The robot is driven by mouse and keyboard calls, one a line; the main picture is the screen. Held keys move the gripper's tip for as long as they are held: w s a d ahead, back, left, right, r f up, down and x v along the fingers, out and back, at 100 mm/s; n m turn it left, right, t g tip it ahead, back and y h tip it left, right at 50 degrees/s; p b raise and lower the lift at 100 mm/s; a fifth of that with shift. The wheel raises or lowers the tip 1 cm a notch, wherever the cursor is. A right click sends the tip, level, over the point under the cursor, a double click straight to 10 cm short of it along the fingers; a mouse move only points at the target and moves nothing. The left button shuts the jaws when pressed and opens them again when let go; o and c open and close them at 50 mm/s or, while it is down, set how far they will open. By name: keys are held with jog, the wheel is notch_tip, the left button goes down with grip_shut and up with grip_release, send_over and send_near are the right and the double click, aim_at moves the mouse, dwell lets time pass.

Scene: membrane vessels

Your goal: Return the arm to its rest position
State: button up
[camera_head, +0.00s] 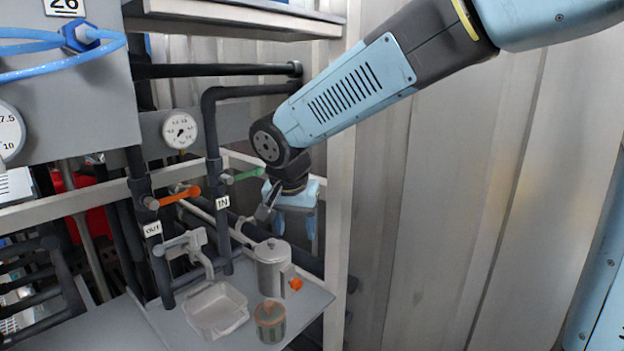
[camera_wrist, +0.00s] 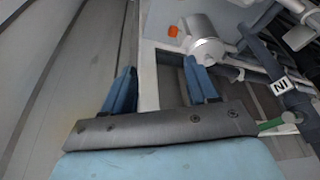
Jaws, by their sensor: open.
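My blue arm (camera_head: 345,92) reaches in from the upper right in the head view and bends down at the wrist. My gripper (camera_head: 310,236) hangs behind and right of a grey lidded canister (camera_head: 270,266), pointing down. In the wrist view my gripper (camera_wrist: 160,78) shows two blue fingers spread wide apart with nothing between them. The canister (camera_wrist: 203,42) shows there beyond the right fingertip, apart from it as far as I can tell.
A shelf (camera_head: 305,302) carries the canister, a grey tray (camera_head: 216,310) and a greenish jar (camera_head: 270,322). A green valve handle (camera_head: 245,174), an orange one (camera_head: 180,197) and dark pipes stand left of my wrist. A pale upright post (camera_head: 340,215) is close. The corrugated wall (camera_head: 450,220) side is clear.

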jog(key=s+d+r+y, duration=0.1)
jog(key=s+d+r, duration=0.1)
jog(key=d, duration=0.6)
jog(key=s+d+r, duration=0.2)
jog(key=d, duration=0.7)
jog(key=s+d+r+n+t, duration=0.1)
jog(key=s+d+n+t, duration=0.1)
jog(key=s+d, duration=0.8)
jog(key=shift+s, duration=0.15)
